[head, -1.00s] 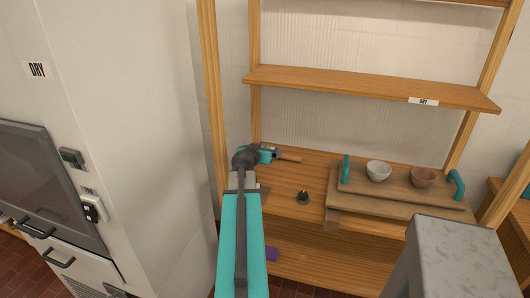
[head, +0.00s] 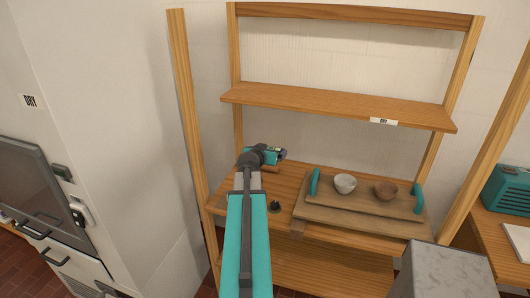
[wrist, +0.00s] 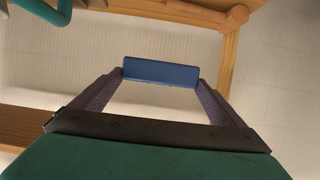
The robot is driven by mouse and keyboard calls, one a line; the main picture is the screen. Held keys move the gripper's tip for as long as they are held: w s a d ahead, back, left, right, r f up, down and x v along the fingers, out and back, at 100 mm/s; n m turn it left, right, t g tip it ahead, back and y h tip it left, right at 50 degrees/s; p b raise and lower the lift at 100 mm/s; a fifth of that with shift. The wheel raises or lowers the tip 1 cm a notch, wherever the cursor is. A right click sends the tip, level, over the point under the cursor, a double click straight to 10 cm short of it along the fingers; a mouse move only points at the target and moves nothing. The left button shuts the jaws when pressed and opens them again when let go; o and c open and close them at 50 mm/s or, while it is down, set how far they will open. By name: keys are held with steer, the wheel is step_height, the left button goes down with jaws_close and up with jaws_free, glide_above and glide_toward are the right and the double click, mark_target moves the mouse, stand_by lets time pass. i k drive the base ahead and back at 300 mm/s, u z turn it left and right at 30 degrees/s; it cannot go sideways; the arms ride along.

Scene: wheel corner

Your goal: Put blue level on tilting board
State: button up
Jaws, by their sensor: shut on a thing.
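My gripper (head: 281,154) is at the left part of the wooden shelf unit, above its main surface and to the left of the tilting board. In the wrist view my gripper (wrist: 160,85) is shut on the blue level (wrist: 160,73), a short blue bar held crosswise between the fingertips. The level is too small to make out clearly in the head view. The tilting board (head: 330,212) is a brown wooden board with a teal handle at each end. A white bowl (head: 345,183) and a brown bowl (head: 385,190) stand on it.
A small dark round object (head: 274,207) sits left of the board. An upper shelf (head: 330,104) runs above the surface, and a wooden post (head: 190,130) stands at the left. A grey block (head: 445,272) is in front at the right.

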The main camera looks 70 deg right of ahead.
mark_target(362, 224)
steer(key=k, duration=1)
